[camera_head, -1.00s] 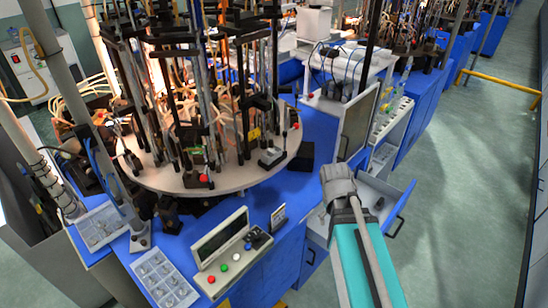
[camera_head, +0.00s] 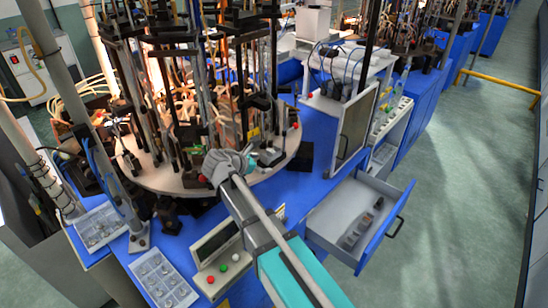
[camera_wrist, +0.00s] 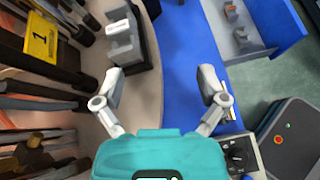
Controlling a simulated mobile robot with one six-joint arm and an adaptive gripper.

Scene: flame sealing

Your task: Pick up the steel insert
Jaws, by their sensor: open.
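A grey slotted steel block (camera_wrist: 122,38), apparently the steel insert, sits upright on a black base near the rim of the round table (camera_wrist: 150,100). In the head view the block (camera_head: 268,155) is just right of my gripper (camera_head: 226,164). In the wrist view my gripper (camera_wrist: 160,80) is open and empty. Its fingers are spread over the table rim and the blue bench, with the block ahead of the left finger, apart from it. Similar grey pieces (camera_head: 360,228) lie in the open drawer (camera_head: 325,208); I cannot tell whether they are inserts too.
Dark vertical posts (camera_wrist: 45,75) crowd the left of the wrist view, near a yellow label (camera_wrist: 42,38). A control panel (camera_head: 222,262) and a clear-celled parts tray (camera_head: 160,278) lie on the bench front. A strip of blue bench (camera_wrist: 180,50) is bare beside the table.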

